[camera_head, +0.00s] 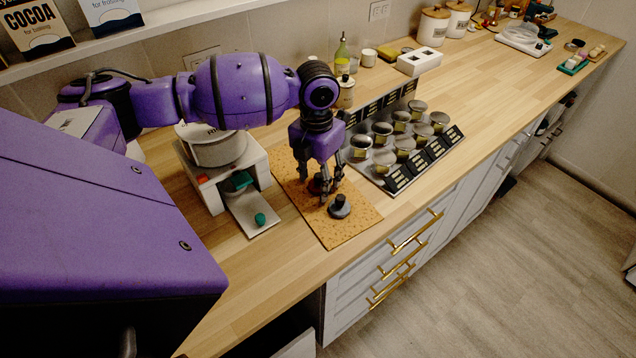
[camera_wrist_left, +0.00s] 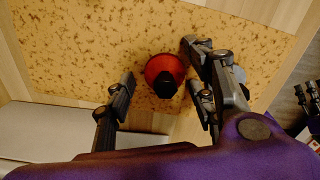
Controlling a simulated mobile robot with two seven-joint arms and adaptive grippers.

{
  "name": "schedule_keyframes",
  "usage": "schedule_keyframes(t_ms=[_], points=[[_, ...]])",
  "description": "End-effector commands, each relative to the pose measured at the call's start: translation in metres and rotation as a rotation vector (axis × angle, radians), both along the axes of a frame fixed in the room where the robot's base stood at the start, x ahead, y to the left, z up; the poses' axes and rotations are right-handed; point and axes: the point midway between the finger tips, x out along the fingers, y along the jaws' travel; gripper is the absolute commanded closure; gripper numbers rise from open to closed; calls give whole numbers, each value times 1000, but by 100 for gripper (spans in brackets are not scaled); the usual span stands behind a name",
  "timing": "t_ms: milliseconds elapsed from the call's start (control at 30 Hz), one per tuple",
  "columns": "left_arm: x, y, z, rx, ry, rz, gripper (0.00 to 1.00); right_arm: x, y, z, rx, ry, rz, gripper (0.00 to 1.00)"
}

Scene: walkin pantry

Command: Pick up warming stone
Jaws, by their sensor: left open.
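Two small round pieces with black knobs stand on a speckled cork mat (camera_head: 350,225); I cannot tell for sure which is the warming stone. One is a red piece (camera_head: 316,185), partly hidden by my fingers. The other is a dark grey piece (camera_head: 339,208), nearer the mat's front. My left gripper (camera_head: 321,190) points down over the mat, open, around the red piece. In the left wrist view the red piece (camera_wrist_left: 163,68) shows between the spread fingers (camera_wrist_left: 160,82), with no clear contact. The grey piece (camera_wrist_left: 239,74) is mostly hidden behind the right-hand finger.
Bare wooden counter (camera_head: 270,265) lies in front.

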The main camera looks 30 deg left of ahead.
Motion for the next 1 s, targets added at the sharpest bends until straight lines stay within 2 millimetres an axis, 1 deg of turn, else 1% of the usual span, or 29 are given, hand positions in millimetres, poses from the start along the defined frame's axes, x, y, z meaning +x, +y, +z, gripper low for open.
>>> schedule_keyframes(t_ms=[133, 167, 500, 533, 833, 1000], points=[[0, 0, 0, 0, -1, 0, 50, -1, 2, -1, 5, 4, -2, 60], [0, 0, 0, 0, 0, 0, 51, -2, 3, -2, 5, 5, -3, 60], [0, 0, 0, 1, 0, 1, 96, -5, 3, -5, 8, 13, -6, 60], [0, 0, 1, 1, -1, 1, 98, -5, 3, -5, 7, 13, -7, 60], [1, 0, 4, 1, -1, 1, 98, -5, 1, -4, 2, 12, -2, 60], [1, 0, 18, 0, -2, 1, 98, -5, -1, -3, -3, 10, 4, 60]])
